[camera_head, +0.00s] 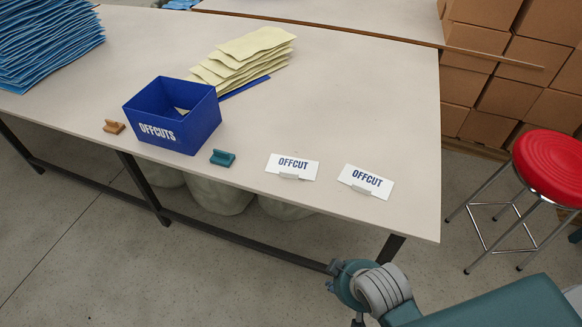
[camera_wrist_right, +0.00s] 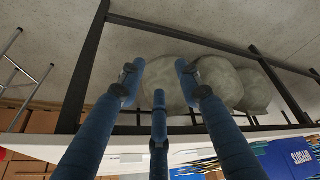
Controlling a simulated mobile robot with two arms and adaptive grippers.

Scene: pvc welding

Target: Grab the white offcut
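Two white offcuts lie near the table's front edge in the head view. My left gripper is in neither view.
A blue bin (camera_head: 174,117) marked OFFCUTS stands left of the white pieces. A teal piece (camera_head: 222,158) and a brown piece (camera_head: 114,127) lie near it. Behind are yellow sheets (camera_head: 243,58). A red stool (camera_head: 551,163) stands right of the table (camera_head: 330,95). Grey rounded objects (camera_wrist_right: 217,84) are beneath it.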

